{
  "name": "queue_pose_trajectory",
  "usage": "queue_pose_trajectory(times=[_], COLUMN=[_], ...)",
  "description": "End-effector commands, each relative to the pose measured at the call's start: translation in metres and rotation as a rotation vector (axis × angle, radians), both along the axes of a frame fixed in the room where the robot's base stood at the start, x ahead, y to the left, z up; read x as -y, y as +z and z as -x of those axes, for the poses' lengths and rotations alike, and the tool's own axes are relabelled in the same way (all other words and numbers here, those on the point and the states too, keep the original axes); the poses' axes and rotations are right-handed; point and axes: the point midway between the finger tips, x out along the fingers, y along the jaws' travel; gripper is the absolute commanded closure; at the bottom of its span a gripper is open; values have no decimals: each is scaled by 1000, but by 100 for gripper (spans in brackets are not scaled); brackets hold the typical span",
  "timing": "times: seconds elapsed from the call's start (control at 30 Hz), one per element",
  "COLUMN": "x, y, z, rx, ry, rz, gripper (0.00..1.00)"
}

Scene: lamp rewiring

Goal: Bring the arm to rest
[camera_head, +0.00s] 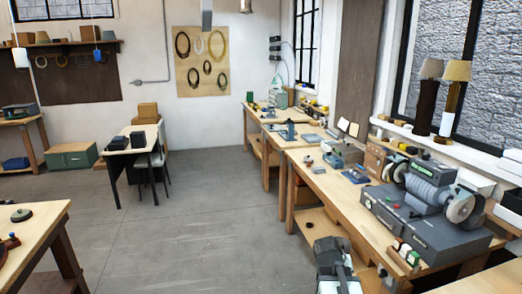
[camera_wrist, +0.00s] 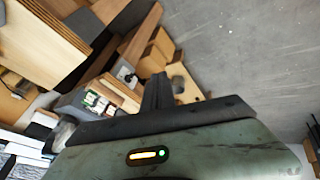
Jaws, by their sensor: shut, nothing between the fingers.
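My gripper (camera_wrist: 160,82) shows in the wrist view as dark fingers pressed together, with nothing between them. Behind it is my own grey-green housing with a small yellow and green light. In the head view, part of my arm stands at the bottom, over the floor beside the front of the right-hand workbench (camera_head: 338,200). It appears apart from the bench, though the wrist view is tilted and makes the distance hard to tell.
A grey grinding machine (camera_head: 425,205) stands on the near end of the right bench. A small block rack (camera_head: 405,253) sits at its front edge. A wooden table (camera_head: 35,235) is at lower left. The grey floor (camera_head: 190,235) between is clear. A desk with a chair (camera_head: 152,160) stands farther back.

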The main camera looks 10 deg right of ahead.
Motion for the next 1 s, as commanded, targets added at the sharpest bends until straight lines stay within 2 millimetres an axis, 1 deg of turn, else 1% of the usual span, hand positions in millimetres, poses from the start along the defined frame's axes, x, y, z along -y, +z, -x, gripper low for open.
queue_pose_trajectory(times=[0.03,0.07,0.1,0.17,0.2,0.27,0.3,0.4,0.5,1.0], x=[-48,-74,-107,-152,-178,-208,-221,-236,-240,-238], y=[-5,-9,-13,-20,-24,-28,-31,-34,-34,-34], z=[-5,-6,-5,2,10,24,36,60,69,68], rx=[-23,-41,-68,-114,-147,-202,-243,-330,-370,-368], ry=[60,92,132,187,217,250,260,273,282,283], rz=[-40,-66,-103,-158,-195,-253,-300,-389,-407,-403], gripper=[100,100,100,100,100,100,100,100,100,100])
